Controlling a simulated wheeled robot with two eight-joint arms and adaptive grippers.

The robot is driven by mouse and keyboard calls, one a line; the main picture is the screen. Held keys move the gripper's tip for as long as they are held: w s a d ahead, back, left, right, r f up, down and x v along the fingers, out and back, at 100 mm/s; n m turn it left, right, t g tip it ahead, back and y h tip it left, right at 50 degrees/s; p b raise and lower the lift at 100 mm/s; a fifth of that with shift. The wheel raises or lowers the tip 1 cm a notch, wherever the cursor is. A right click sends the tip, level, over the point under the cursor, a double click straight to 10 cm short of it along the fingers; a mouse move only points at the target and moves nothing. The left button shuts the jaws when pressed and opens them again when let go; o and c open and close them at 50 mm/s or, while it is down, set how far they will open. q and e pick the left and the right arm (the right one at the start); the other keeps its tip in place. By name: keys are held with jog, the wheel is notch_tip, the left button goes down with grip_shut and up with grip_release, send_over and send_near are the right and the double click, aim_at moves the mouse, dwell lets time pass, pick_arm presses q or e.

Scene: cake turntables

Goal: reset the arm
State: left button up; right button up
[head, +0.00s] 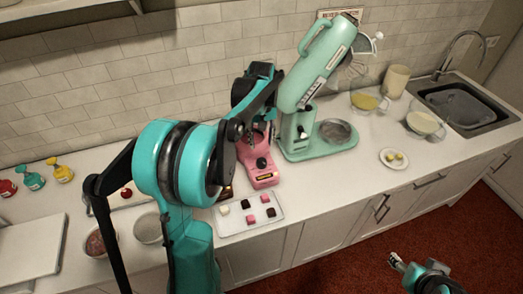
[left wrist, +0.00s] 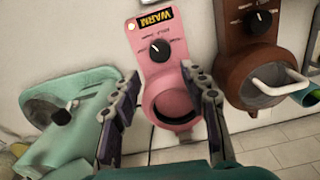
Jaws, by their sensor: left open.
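My left arm rises through the middle of the head view. My left gripper (head: 246,132) is over the pink machine (head: 263,172) on the counter. In the left wrist view, my left gripper's fingers (left wrist: 162,78) stand apart, with the pink machine (left wrist: 165,65) showing between them, its dial and WARM label in sight. I see nothing held between the fingers. Whether they touch the machine I cannot tell. My right gripper (head: 397,262) shows small at the lower right, over the red floor, away from the counter; its jaws are too small to read.
A teal stand mixer (head: 317,80) stands right of the pink machine. A brown machine (left wrist: 262,50) is beside it in the wrist view. A white tray (head: 231,218) of small cakes lies in front. Bowls (head: 148,228) stand at left; a sink (head: 460,105) is at right.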

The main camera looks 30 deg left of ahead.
pick_arm(q)
jog(key=shift+r, duration=0.9)
jog(key=s+d+f+m+t+b, duration=0.3)
jog(key=s+d+m, duration=0.1)
jog(key=s+d, duration=0.4)
jog(key=s+d+f+m+t+b, duration=0.3)
jog(key=s+d, duration=0.5)
jog(key=s, duration=0.3)
jog(key=shift+f+m+t, duration=0.5)
jog(key=shift+f+m, duration=0.15)
jog(key=shift+m, duration=0.35)
